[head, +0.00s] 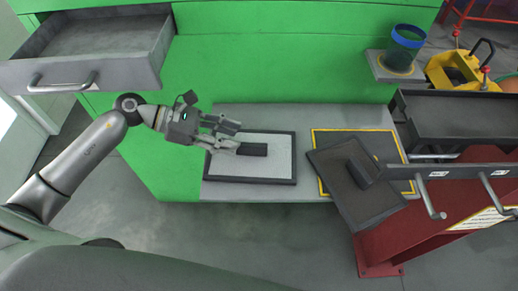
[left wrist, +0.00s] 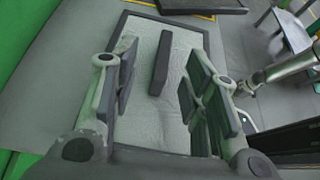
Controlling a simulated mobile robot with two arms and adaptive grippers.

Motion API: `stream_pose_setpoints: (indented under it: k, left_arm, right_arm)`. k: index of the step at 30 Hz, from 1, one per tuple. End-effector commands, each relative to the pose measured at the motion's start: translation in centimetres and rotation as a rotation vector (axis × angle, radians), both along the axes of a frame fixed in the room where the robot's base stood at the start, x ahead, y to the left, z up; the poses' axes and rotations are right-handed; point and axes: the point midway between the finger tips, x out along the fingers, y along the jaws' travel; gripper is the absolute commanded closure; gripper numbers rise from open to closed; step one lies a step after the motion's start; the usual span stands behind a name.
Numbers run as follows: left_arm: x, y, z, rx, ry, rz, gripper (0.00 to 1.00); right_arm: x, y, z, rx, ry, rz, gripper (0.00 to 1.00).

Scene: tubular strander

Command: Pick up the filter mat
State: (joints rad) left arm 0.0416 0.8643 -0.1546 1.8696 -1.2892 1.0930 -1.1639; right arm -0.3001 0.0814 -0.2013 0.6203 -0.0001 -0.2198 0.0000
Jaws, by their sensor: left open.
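The filter mat (head: 275,170) appears to be the pale grey panel with a dark frame, lying flat on a grey shelf. A dark bar-shaped handle (head: 252,149) stands at its middle. My left gripper (head: 234,138) is open and reaches in from the left over the mat, its fingertips near the bar's left end. In the left wrist view the mat (left wrist: 148,125) lies below my open fingers, and the bar (left wrist: 160,62) shows between and beyond them. Nothing is held. My right gripper is not in view.
A dark panel with a handle (head: 350,205) lies tilted to the right, partly over a yellow-outlined dark area (head: 325,138). A red stand with hooks (head: 385,245) is at the right. An open grey drawer (head: 95,70) juts out at upper left. A blue-rimmed cup (head: 405,45) stands at upper right.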

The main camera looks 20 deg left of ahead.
Motion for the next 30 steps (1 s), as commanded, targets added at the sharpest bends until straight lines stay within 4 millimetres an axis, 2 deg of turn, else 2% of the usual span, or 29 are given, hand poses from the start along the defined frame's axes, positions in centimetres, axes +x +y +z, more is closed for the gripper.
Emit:
stream_pose_setpoints:
  k: [5,15,25,30]
  left_arm:
    - [0.4,-1.7,-0.6,-0.002,0.001,0.000,0.59]
    - [1.1,-5.5,-2.5,-0.002,0.002,0.000,0.59]
    - [1.3,-6.1,-3.0,0.002,0.001,0.000,0.59]
    - [1.3,-6.0,-3.0,0.002,0.001,0.000,0.80]
  right_arm:
    - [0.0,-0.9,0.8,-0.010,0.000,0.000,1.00]
    - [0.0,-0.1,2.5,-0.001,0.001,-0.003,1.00]
    - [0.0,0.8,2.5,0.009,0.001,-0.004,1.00]
    - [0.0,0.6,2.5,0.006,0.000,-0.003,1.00]
